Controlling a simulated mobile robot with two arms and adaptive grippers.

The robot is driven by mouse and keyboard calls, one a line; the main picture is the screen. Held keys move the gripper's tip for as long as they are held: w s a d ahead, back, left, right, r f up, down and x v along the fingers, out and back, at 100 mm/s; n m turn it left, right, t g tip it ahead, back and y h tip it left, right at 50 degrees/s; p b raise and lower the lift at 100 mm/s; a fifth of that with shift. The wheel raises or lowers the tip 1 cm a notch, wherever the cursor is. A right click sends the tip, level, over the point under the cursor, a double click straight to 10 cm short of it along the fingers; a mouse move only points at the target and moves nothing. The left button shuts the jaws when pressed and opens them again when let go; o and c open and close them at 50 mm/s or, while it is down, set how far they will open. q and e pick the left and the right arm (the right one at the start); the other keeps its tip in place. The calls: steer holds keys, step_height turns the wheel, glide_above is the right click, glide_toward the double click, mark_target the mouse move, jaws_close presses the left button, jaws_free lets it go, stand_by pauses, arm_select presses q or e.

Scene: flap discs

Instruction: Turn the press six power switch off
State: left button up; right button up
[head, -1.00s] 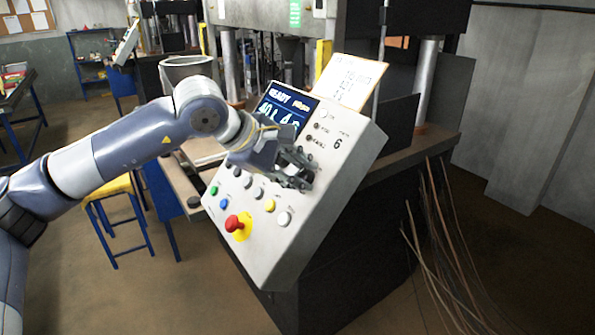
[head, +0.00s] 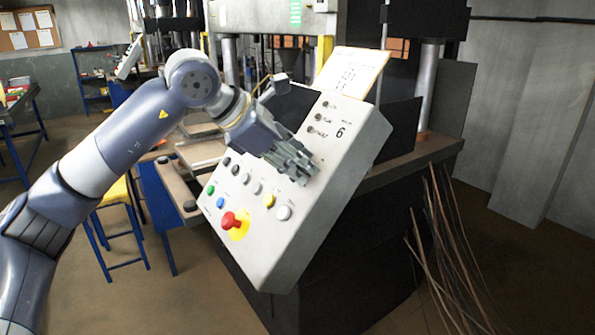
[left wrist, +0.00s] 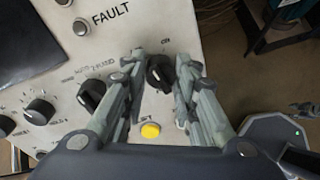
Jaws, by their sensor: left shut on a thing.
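The press six control panel (head: 345,165) is a tilted light-grey box marked 6. My left gripper (head: 306,170) is at its right part. In the left wrist view the left gripper (left wrist: 163,85) is shut on a black rotary switch (left wrist: 160,73), with a finger on each side. A small label above the switch seems to read "ON". The gripper hides this switch in the head view. The panel's screen (head: 288,106) is dark, partly behind my arm; it is also dark in the left wrist view (left wrist: 28,40).
Two more black selector knobs (left wrist: 92,95) and (left wrist: 40,111) are left of the gripper. A yellow button (left wrist: 150,130) is just below it. A red emergency stop (head: 232,220) is lower on the panel. A paper sheet (head: 352,72) stands at the top edge.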

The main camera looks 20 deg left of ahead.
arm_select(q)
steer(key=shift+n+b, duration=0.65)
steer(key=shift+n, duration=1.15)
steer(key=o, duration=1)
steer(key=shift+o, duration=0.2)
steer(key=shift+a, duration=0.1)
steer(key=v, duration=1.2)
steer(key=shift+a+f, duration=0.1)
steer(key=shift+a, duration=0.05)
